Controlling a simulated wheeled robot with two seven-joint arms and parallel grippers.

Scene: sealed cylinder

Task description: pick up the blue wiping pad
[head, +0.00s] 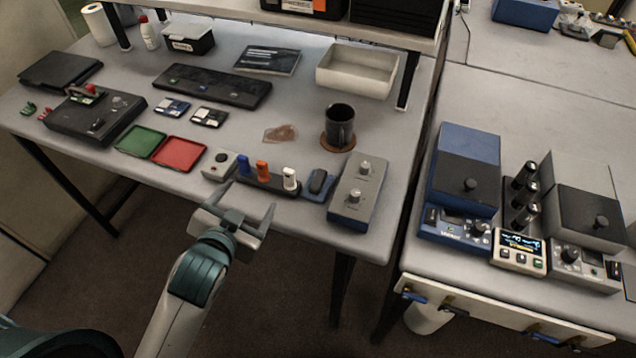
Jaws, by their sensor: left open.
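A small blue pad (309,192) lies near the front edge of the left table, with a dark rounded piece (318,181) on top of it. It sits between a rack of upright sticks and a grey box with knobs; I cannot tell for certain that it is the wiping pad. My left gripper (250,197) is open with nothing visible between its fingers. It is at the table's front edge, left of the blue pad and apart from it. My right gripper is not in view.
The rack (262,184) holds blue, orange and white sticks close to the pad. The grey knob box (352,201) stands right of it, and a dark mug (339,124) on a brown coaster behind. Green (141,141) and red (180,153) trays lie left. A gap separates the right table.

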